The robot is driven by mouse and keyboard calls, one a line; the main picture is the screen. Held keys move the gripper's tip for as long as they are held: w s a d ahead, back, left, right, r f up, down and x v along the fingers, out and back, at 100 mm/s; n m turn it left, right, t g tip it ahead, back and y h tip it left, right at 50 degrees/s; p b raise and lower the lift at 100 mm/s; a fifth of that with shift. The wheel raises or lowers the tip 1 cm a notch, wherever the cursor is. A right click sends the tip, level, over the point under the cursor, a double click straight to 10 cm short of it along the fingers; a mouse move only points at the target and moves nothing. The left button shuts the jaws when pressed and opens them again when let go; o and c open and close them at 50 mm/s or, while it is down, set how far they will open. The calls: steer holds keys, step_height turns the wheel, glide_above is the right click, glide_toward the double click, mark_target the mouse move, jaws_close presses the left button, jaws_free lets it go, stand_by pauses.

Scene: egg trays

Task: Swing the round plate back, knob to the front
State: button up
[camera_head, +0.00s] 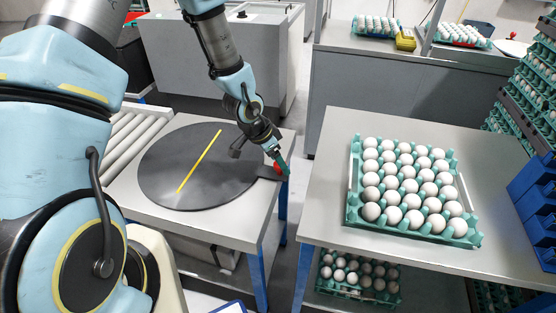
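The round plate (222,176) is dark grey and lies flat on a small light-topped table. A yellow line (200,160) runs across it, slanting from upper right to lower left. A short dark tab (268,173) sticks out from the plate's right side. The red knob (277,167) is at the outer end of this tab, by the table's right edge. My gripper (281,163) points down at the knob, with a teal finger close beside it. The fingers partly hide the knob, and I cannot tell whether they are closed on it.
A roller conveyor (132,139) adjoins the small table on the left. Across a narrow gap on the right, a larger table (330,205) holds a teal tray (352,216) of white eggs. Stacked egg trays (526,90) and blue crates (532,190) stand at the far right.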

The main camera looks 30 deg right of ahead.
steer(key=shift+c, duration=0.2)
jaws_close()
stand_by(0.5)
stand_by(0.8)
